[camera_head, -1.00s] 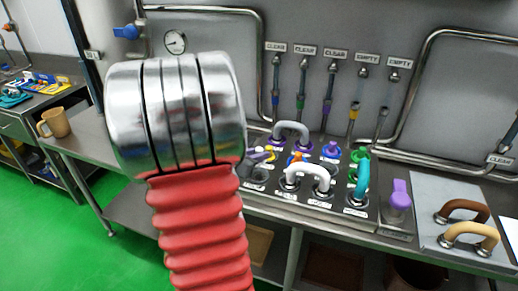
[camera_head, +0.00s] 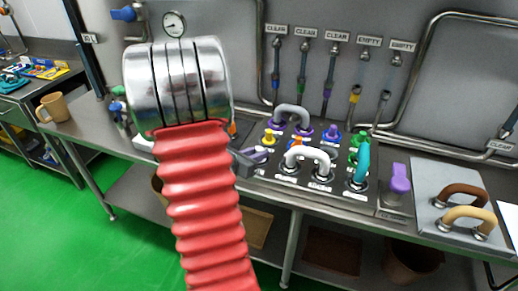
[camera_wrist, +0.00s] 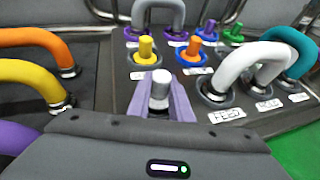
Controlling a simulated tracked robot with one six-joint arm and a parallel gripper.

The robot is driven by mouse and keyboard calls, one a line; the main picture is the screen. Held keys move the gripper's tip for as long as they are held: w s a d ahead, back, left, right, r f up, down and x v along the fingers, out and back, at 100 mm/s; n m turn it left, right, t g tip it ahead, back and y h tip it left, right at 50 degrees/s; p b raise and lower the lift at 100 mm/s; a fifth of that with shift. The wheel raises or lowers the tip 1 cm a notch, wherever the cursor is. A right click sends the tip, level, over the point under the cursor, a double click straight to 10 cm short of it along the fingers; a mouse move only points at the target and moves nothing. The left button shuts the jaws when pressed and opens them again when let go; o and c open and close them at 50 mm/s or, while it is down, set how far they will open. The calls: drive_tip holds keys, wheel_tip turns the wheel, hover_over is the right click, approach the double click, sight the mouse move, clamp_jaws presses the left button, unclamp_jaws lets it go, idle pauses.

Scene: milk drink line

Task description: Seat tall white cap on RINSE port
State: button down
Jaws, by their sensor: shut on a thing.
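My gripper (camera_wrist: 161,98) is shut on the tall white cap (camera_wrist: 160,84), which stands upright between its purple fingers in the wrist view. In the head view my gripper (camera_head: 255,155) is at the left part of the port panel (camera_head: 325,199), partly behind my red-sleeved arm. The cap is too small to make out there. The fingers hide the cap's lower part and what lies beneath it, so I cannot tell whether it touches the panel. I cannot read a RINSE label. A yellow cap (camera_wrist: 146,48) stands just behind the held cap.
Orange (camera_wrist: 193,51) and blue (camera_wrist: 210,30) caps stand behind, to the right. A white U-bend (camera_wrist: 236,66) and a teal one (camera_wrist: 299,43) are on the right. Orange (camera_wrist: 35,36) and yellow (camera_wrist: 30,73) bends lie left. A grey bend (camera_wrist: 158,8) arches at the back.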

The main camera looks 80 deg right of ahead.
drive_tip(key=shift+f, duration=0.2)
drive_tip(key=c, duration=1.5)
unclamp_jaws()
drive_tip(key=shift+a+f, duration=0.1)
drive_tip(key=v, duration=1.3)
drive_tip(key=shift+w+a+r, duration=0.15)
drive_tip(key=shift+a+r, duration=0.1)
drive_tip(key=shift+r, duration=0.1)
